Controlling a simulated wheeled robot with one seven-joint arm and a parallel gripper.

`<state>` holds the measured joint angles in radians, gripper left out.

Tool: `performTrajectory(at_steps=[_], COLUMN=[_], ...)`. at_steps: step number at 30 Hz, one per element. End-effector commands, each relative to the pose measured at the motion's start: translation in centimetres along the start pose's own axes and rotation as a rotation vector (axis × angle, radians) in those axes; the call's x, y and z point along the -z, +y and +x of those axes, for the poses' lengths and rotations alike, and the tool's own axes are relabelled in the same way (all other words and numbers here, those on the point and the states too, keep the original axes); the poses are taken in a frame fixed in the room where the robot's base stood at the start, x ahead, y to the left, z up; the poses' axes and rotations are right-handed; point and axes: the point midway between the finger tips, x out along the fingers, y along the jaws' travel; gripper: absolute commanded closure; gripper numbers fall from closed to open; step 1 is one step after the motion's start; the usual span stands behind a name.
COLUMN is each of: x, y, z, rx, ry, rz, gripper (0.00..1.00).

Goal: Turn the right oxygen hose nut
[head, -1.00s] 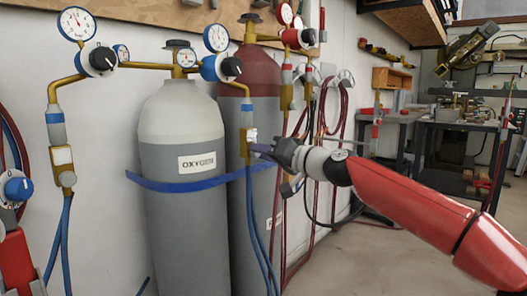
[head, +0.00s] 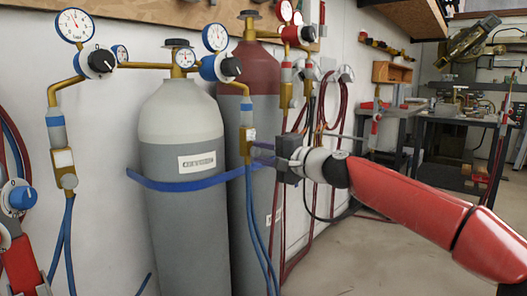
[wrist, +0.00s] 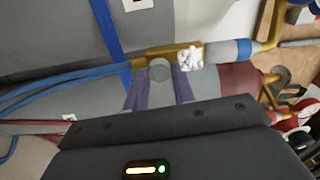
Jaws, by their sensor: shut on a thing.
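The right oxygen hose nut (wrist: 159,69) shows in the wrist view as a round grey piece at the brass fitting (wrist: 170,51). In the head view the brass fitting (head: 247,138) hangs below the right-hand regulator, with blue hose beneath it. My gripper (head: 257,150) reaches it from the right. Its two purple fingers lie on either side of the nut in the wrist view and are shut on it. In the head view the fingers hide most of the nut.
The grey oxygen cylinder (head: 180,225) with a blue strap (head: 190,186) stands left of the fitting. A dark red-topped cylinder (head: 257,72) stands close behind the fitting. Red hoses (head: 320,110) hang on the wall to the right. Open floor (head: 370,255) lies at the right.

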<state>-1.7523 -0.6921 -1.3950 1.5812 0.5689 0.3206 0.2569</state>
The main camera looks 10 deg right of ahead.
Motion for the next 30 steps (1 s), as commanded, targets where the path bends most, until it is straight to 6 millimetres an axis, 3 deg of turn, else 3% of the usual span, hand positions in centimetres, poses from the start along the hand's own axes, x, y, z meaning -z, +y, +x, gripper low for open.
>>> performTrajectory(at_steps=[22, 23, 27, 30], x=[-0.06, -0.06, -0.04, -0.04], y=[0.28, 0.28, 0.22, 0.16], z=[0.01, 0.01, 0.01, 0.01], rx=[-0.004, -0.004, -0.003, -0.002], ry=[-0.002, -0.003, -0.002, -0.001], rz=[0.094, 0.094, 0.093, 0.093], gripper=[0.97, 0.73, 0.54, 0.53])
